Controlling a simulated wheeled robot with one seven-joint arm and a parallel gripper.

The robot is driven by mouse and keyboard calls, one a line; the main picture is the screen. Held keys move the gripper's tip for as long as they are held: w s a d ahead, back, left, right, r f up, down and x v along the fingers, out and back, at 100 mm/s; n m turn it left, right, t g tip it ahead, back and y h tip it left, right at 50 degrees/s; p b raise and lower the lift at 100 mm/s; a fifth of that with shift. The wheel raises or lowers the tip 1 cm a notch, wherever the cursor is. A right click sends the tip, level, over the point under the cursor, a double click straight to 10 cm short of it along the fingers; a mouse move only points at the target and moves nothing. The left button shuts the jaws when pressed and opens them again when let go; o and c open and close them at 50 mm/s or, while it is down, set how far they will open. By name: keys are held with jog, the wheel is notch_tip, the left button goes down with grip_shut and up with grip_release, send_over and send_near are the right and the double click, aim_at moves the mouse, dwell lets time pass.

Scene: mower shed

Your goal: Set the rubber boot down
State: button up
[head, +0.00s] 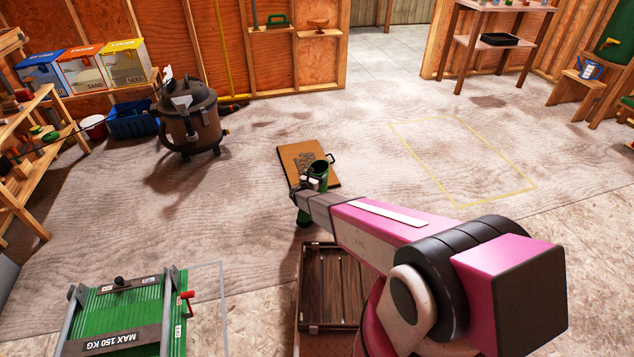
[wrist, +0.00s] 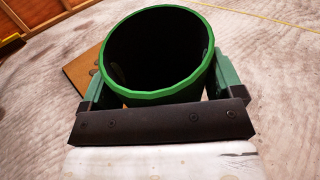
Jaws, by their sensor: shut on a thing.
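The rubber boot (head: 319,171) is dark green, with a bright green rim around its open dark top. In the head view it hangs roughly upright in my gripper (head: 312,182), in front of a tan board on the floor. In the wrist view the boot's mouth (wrist: 155,50) fills the space between the two green fingers of my gripper (wrist: 160,82), which is shut on the boot's shaft. My arm hides part of the boot. I cannot tell whether its sole touches the floor.
A brown slatted box (head: 330,290) stands nearer me, a green ramp-like platform (head: 110,312) at lower left. A shop vacuum (head: 190,118) stands back left. Floor inside the yellow outline (head: 460,160) is clear.

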jog(key=shift+d+f, duration=0.15)
jog(key=shift+f, duration=2)
jog(key=o, duration=1.6)
